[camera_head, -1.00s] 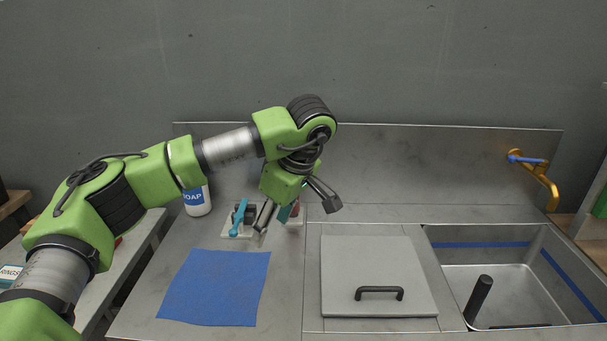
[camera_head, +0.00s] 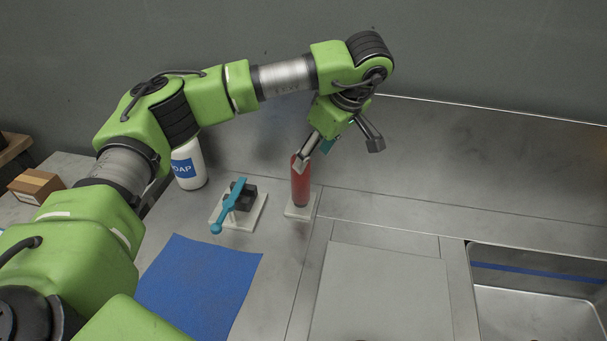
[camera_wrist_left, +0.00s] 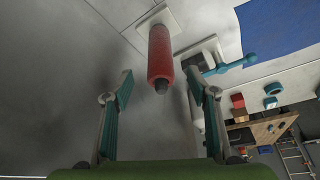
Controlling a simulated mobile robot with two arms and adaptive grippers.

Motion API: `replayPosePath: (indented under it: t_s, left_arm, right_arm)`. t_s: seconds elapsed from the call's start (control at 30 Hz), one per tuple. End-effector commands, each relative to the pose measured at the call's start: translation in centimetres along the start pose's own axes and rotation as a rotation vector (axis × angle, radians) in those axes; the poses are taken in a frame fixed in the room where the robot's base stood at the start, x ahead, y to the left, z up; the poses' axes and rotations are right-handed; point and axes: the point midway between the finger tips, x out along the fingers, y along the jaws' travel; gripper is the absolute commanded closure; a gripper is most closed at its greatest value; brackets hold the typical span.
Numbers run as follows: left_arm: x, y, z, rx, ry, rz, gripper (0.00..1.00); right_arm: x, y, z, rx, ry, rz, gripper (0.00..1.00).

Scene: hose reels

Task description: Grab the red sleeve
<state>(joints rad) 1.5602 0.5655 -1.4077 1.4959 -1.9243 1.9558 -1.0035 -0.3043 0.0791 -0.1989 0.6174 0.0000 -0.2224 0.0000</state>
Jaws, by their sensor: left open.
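The red sleeve (camera_head: 300,186) stands upright on a small white base plate (camera_head: 291,211) on the metal counter. It also shows in the left wrist view (camera_wrist_left: 161,55), with a dark tip at its near end. My left gripper (camera_head: 338,155) is open and empty, mostly to the right of the sleeve's top. In the head view one finger overlaps the sleeve's top; I cannot tell whether it touches. In the left wrist view the spread fingers (camera_wrist_left: 160,84) lie either side of the sleeve's near end. My right gripper is not in view.
A teal-handled valve (camera_head: 232,204) on a white plate stands left of the sleeve. A soap bottle (camera_head: 188,166) is behind it. A blue cloth (camera_head: 200,285) lies in front. A flat grey lid (camera_head: 380,290) and a sink (camera_head: 535,300) are at the right.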

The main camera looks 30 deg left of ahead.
Motion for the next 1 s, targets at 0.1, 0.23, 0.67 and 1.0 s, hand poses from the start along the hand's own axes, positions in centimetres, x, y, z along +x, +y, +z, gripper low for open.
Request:
replayPosePath:
  t_s: [0.1, 0.23, 0.67, 1.0]
  left_arm:
    - [2.3, -0.1, -0.1, 0.001, -0.001, -0.003, 0.47]
    - [4.1, -0.1, -0.1, -0.001, 0.000, -0.002, 0.47]
    - [8.8, -0.3, 0.0, -0.001, -0.001, -0.003, 0.47]
    - [10.2, -0.2, 0.1, -0.001, 0.000, 0.001, 0.47]
  right_arm:
    - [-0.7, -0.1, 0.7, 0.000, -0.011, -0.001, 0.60]
    - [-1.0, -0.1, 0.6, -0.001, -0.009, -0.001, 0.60]
    - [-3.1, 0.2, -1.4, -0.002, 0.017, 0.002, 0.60]
    - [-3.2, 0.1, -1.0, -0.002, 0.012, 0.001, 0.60]
